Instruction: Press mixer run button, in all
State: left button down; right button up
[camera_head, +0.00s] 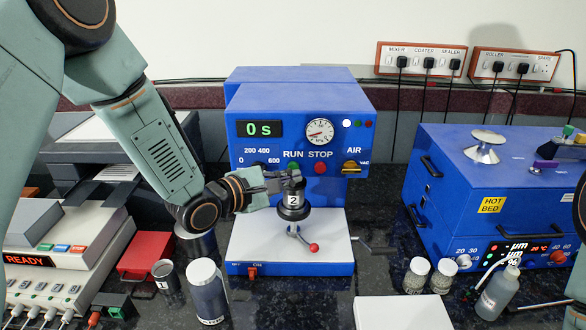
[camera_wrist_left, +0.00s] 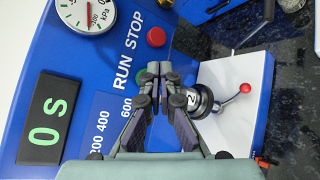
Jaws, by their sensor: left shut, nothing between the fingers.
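The blue mixer (camera_head: 300,100) stands at the centre of the bench, and its display (camera_head: 260,129) reads 0 s. The green run button (camera_head: 294,168) sits under the word RUN, with the red stop button (camera_head: 320,168) to its right. My left gripper (camera_head: 294,178) is shut and empty, its fingertips in front of the run button. In the left wrist view the fingertips (camera_wrist_left: 158,68) partly cover the green button (camera_wrist_left: 143,76); I cannot tell whether they touch it. My right gripper is not in view.
A red-knobbed lever (camera_head: 313,247) projects from the mixer's white base. A dark jar with a white lid (camera_head: 208,290) stands at the front left. The blue hot bed unit (camera_head: 490,190) is at the right. A white plate (camera_head: 402,313) lies at the front.

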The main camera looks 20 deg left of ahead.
pick_arm(q)
jog(key=shift+w, duration=0.1)
jog(key=shift+w, duration=0.15)
jog(key=shift+w+a, duration=0.2)
jog(key=shift+d, duration=0.1)
jog(key=shift+w, duration=0.5)
dwell(0.7)
jog(key=shift+s, duration=0.15)
jog(key=shift+s+d+p, duration=0.1)
jog(key=shift+s+p, duration=0.35)
jog(key=shift+s, duration=0.3)
